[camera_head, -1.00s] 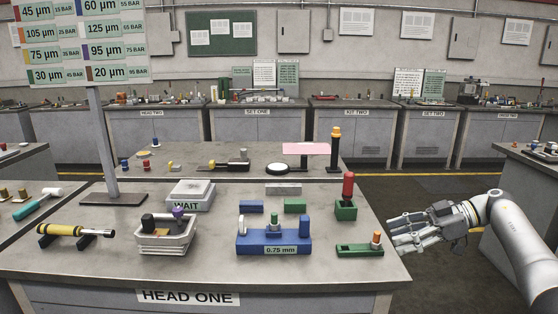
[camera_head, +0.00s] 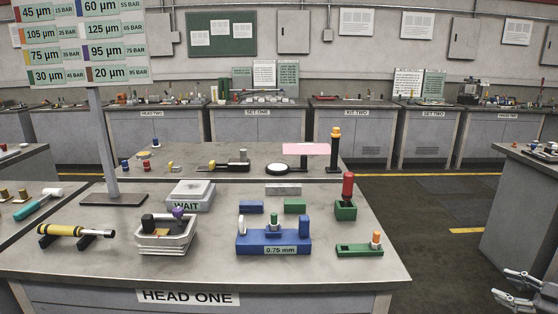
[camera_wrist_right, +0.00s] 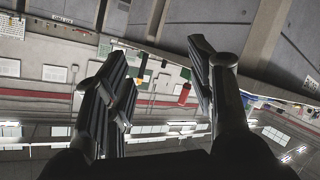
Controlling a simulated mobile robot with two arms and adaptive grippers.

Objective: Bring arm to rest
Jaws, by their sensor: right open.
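My right gripper (camera_head: 520,288) shows at the lower right corner of the head view, low and to the right of the HEAD ONE table (camera_head: 350,285), apart from it. Only its fingers are in the picture; the rest of the arm is cut off. In the right wrist view my right gripper (camera_wrist_right: 160,85) has its fingers spread apart with nothing between them, and the room appears upside down behind it. My left gripper does not show in either view.
The table holds a blue block fixture (camera_head: 272,243), a grey tray (camera_head: 166,240), a green holder (camera_head: 360,250), a yellow-handled tool (camera_head: 75,230) and a WAIT box (camera_head: 188,196). Open floor (camera_head: 440,230) lies right of it. Another table edge (camera_head: 528,210) stands at the far right.

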